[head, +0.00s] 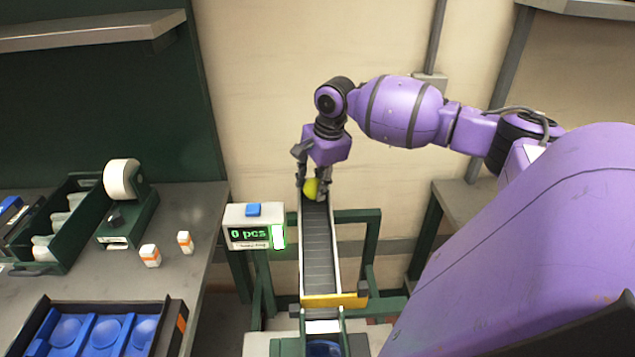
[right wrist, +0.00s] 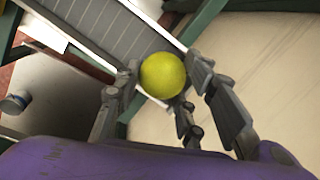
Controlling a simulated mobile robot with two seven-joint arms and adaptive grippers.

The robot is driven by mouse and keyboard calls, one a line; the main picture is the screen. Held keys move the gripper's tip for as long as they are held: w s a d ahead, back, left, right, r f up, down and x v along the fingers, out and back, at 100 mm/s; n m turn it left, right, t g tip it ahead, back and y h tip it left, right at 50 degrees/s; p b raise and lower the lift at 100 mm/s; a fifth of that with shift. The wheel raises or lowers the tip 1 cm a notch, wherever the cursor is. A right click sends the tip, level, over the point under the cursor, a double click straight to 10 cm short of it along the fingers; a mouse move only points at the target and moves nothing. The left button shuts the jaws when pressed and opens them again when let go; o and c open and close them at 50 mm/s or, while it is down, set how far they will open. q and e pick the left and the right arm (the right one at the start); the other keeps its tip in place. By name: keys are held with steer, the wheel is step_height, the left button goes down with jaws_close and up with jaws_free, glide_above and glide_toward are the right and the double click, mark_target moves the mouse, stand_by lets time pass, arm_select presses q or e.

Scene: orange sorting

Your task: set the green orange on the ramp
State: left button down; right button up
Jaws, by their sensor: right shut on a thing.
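The green orange (head: 311,189) is yellow-green and round, at the far upper end of the ramp (head: 319,250). The ramp is a grey, ribbed chute with pale side rails. My right gripper (head: 313,184) is shut on the orange from above. In the right wrist view the orange (right wrist: 163,75) sits between the fingers (right wrist: 160,90), with the ramp (right wrist: 115,35) right beside and behind it. I cannot tell whether the orange touches the ramp surface. My left gripper is not in view.
A counter box (head: 254,228) reading "0 pcs" stands left of the ramp. A yellow bar (head: 334,300) crosses the ramp's near end. The left bench holds a blue tray (head: 88,330), two small orange-and-white bottles (head: 150,256) and a label dispenser (head: 125,205).

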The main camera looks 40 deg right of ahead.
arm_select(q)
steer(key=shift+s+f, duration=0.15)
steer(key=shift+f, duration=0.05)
arm_select(e)
steer(key=shift+s+a+f+g, duration=0.15)
steer(key=shift+s+f, duration=0.1)
steer(key=shift+f, duration=0.3)
steer(key=shift+s+a+f+g, duration=0.1)
steer(key=shift+s+f+g, duration=0.1)
steer(key=shift+f, duration=0.35)
steer(key=o, duration=0.8)
steer(key=shift+c, duration=0.2)
steer(key=o, duration=0.5)
steer(key=shift+w+d+f, duration=0.1)
steer(key=shift+w+d, duration=0.15)
steer(key=shift+w, duration=0.15)
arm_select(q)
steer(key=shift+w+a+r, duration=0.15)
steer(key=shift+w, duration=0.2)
arm_select(e)
steer(key=shift+r, duration=0.4)
